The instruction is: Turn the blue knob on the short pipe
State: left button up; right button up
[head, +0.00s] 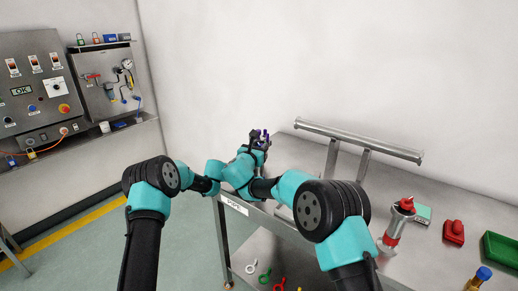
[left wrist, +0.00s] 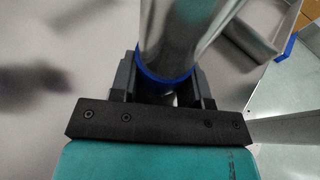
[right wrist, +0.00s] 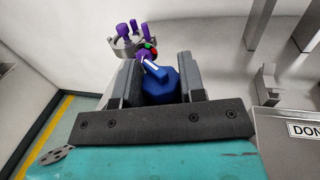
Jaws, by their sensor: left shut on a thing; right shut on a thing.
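The short pipe is a shiny metal tube (left wrist: 180,35) with a blue ring (left wrist: 165,80), seen close up in the left wrist view. My left gripper (left wrist: 165,88) is shut on it. In the right wrist view, the blue knob (right wrist: 160,82) sits between the fingers of my right gripper (right wrist: 160,75), which is shut on it. Just beyond it are a metal ring end (right wrist: 124,45) with purple prongs and a small handle with red and green marks. In the head view my right gripper (head: 259,142) shows beside purple parts; my left gripper's fingers are hidden there.
A metal rail (head: 358,139) stands on the steel table. A red-topped device (head: 394,225), a red block (head: 453,231) and a green bin (head: 500,249) are at the right. Colored clamps (head: 265,276) lie on the lower shelf. A control panel (head: 35,85) is on the left.

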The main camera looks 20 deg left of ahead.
aim_at(259, 145)
jog(key=shift+m+g+h, duration=0.5)
jog(key=shift+m+h, duration=0.55)
jog(key=shift+h, duration=0.5)
jog(key=shift+m+g+h, duration=0.5)
jog(key=shift+m+h, duration=0.55)
jog(key=shift+h, duration=0.5)
jog(key=o, duration=0.9)
jog(key=shift+r, duration=0.15)
notch_tip(259, 145, up, 10)
jog(key=shift+f, duration=0.1)
